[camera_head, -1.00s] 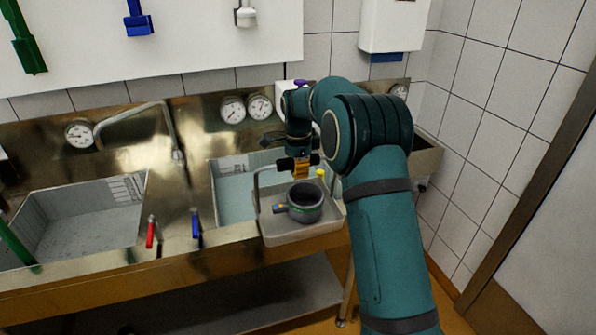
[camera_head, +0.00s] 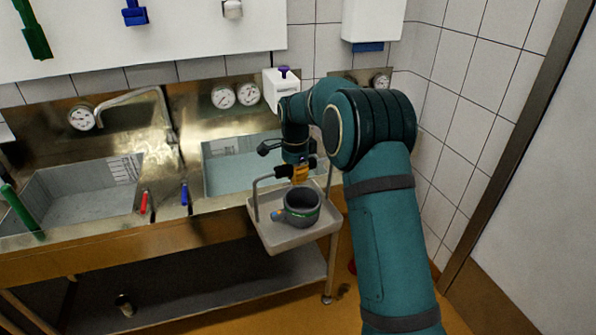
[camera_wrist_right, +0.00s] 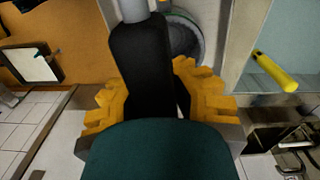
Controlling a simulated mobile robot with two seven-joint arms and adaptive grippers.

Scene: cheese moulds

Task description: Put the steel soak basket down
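The steel soak basket (camera_head: 290,242) is a shallow grey tray with an upright bent handle. It hangs just in front of the sink unit's front edge, tilted in the head view. A dark grey round pot (camera_head: 302,207) with a side grip sits in it. The pot also shows partly in the right wrist view (camera_wrist_right: 185,40). My right gripper (camera_head: 299,172) is above the tray, its orange fingers shut around the handle's black grip (camera_wrist_right: 140,60). The wrist housing hides part of the fingers. My left gripper is in neither view.
The right basin (camera_head: 235,177) lies behind the basket and the left basin (camera_head: 85,200) farther left. Red (camera_head: 144,203) and blue (camera_head: 185,195) levers stand on the front rim. A lower shelf (camera_head: 210,290) is below. A yellow cylinder (camera_wrist_right: 275,72) is near the basket.

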